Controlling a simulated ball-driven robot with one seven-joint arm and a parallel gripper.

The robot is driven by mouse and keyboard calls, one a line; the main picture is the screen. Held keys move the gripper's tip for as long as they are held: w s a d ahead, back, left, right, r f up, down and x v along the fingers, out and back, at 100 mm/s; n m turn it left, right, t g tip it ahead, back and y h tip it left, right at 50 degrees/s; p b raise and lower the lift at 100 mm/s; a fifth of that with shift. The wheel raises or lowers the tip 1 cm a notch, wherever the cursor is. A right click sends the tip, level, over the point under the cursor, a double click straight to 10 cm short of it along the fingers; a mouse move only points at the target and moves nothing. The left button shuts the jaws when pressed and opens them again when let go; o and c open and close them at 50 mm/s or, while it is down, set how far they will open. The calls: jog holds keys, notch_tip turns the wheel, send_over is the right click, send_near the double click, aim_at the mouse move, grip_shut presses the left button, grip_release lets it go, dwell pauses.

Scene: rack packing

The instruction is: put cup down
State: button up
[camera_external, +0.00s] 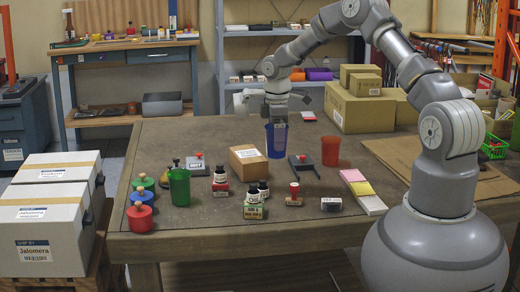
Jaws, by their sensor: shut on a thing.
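My gripper (278,118) points down over the back middle of the table (221,208). It is shut on the blue cup (277,142), at the cup's rim. The cup is upright, and I cannot tell if its base touches the table or hangs just above it. A red cup (330,151) stands upright to the right of the blue one. A green cup (179,187) stands upright at the left of the table.
A cardboard box (248,164) is close left of the blue cup, and a dark stamp pad (303,165) is close right. Ink bottles (221,176), stamps (294,192) and paper pads (363,193) lie in front. Larger boxes (360,108) stand at the back right.

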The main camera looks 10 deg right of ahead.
jog(key=w+a, duration=0.1)
jog(key=w, duration=0.1)
jog(key=w+a+b, duration=0.1)
jog(key=w, duration=0.2)
jog(key=w+a+f, duration=0.1)
jog(key=w, duration=0.1)
jog(key=shift+w+a, duration=0.35)
jog(key=shift+w, duration=0.05)
notch_tip(320, 180, down, 4)
jog(key=shift+r+b, duration=0.25)
jog(key=shift+b, duration=0.6)
jog(key=shift+r, duration=0.15)
jog(key=o, duration=1)
